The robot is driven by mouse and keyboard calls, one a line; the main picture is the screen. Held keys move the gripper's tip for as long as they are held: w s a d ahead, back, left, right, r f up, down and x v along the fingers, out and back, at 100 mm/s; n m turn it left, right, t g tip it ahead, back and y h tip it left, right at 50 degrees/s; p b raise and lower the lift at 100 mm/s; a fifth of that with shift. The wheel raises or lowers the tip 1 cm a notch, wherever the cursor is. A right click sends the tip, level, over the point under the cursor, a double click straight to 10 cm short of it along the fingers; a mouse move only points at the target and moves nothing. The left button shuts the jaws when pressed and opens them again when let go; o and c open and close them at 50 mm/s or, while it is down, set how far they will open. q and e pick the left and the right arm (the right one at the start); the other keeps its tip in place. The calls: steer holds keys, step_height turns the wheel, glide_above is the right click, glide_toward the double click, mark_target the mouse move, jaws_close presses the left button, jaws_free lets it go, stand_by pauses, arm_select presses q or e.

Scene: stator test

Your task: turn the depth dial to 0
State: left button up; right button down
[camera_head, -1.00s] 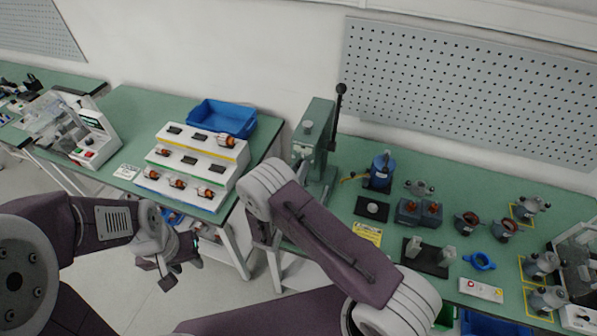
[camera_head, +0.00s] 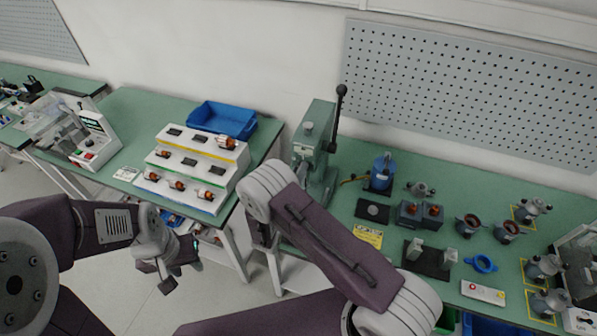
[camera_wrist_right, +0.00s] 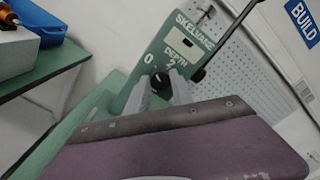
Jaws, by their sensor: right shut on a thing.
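The green press (camera_head: 318,135) stands at the table's left end in the head view. In the right wrist view its green face (camera_wrist_right: 181,30) reads SKELVANE and DEPTH, with a 0 and a 2 above the dial. The black depth dial (camera_wrist_right: 161,81) sits between the fingertips of my right gripper (camera_wrist_right: 160,88), which is shut on it. I cannot read which mark the dial points to. In the head view my right arm hides the dial and most of that gripper. My left gripper (camera_head: 181,277) hangs empty over the floor, its fingers apart.
The press's black lever (camera_head: 336,118) rises beside its head. A white stepped rack (camera_head: 190,165) and blue bin (camera_head: 222,119) stand on the left table. A blue device (camera_head: 381,172), motor parts and a black fixture (camera_head: 427,259) occupy the right table.

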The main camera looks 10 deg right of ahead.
steer(key=c, duration=1.1)
jaws_free()
steer(key=b+v, duration=0.3)
steer(key=v, duration=0.6)
